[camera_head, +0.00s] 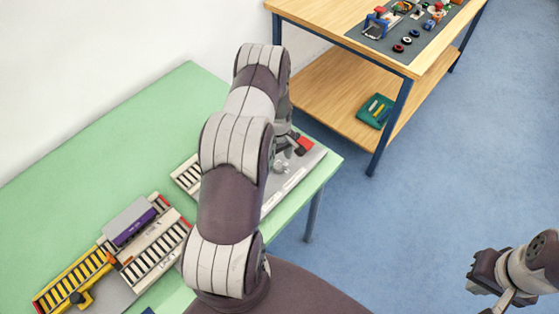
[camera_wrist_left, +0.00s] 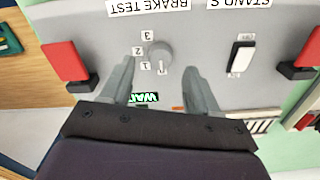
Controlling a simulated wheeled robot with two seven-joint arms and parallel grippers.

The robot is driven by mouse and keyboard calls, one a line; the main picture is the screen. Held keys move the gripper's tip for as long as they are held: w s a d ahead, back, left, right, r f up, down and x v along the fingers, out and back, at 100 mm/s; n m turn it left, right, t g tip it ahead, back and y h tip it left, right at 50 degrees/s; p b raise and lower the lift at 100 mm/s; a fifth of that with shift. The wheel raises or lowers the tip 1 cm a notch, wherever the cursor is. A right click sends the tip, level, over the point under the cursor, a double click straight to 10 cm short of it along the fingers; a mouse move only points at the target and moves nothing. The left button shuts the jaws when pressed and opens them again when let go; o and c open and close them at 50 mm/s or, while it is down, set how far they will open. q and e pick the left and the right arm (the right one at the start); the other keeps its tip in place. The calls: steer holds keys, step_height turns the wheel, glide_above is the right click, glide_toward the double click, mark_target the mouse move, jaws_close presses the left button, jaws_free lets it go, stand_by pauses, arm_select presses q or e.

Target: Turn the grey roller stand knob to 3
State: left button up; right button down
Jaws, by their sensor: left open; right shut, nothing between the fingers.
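The grey knob (camera_wrist_left: 160,54) sits on a grey control panel (camera_wrist_left: 205,60) in the left wrist view, where the panel appears upside down. The numbers 1, 2 and 3 stand on the knob's left side, with 1 nearest my gripper. A pale mark shows at the knob's lower edge, nearest the 1; its exact setting is hard to read. My left gripper (camera_wrist_left: 158,88) is open, its fingers apart on either side just below the knob in the picture, with nothing held. In the head view my arm hides much of the panel (camera_head: 298,170). My right gripper (camera_head: 500,295) is shut and empty, away from the table.
Red blocks (camera_wrist_left: 66,62) and a white rocker switch (camera_wrist_left: 241,54) flank the knob. On the green table (camera_head: 130,130) stand roller tracks with a yellow conveyor (camera_head: 75,280) and a purple-grey carriage (camera_head: 130,222). A wooden table (camera_head: 340,95) stands behind to the right.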

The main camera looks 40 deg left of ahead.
mark_target(278, 166)
arm_select(q)
steer(key=shift+f, duration=2.05)
steer(key=c, duration=1)
steer(key=shift+c, duration=0.2)
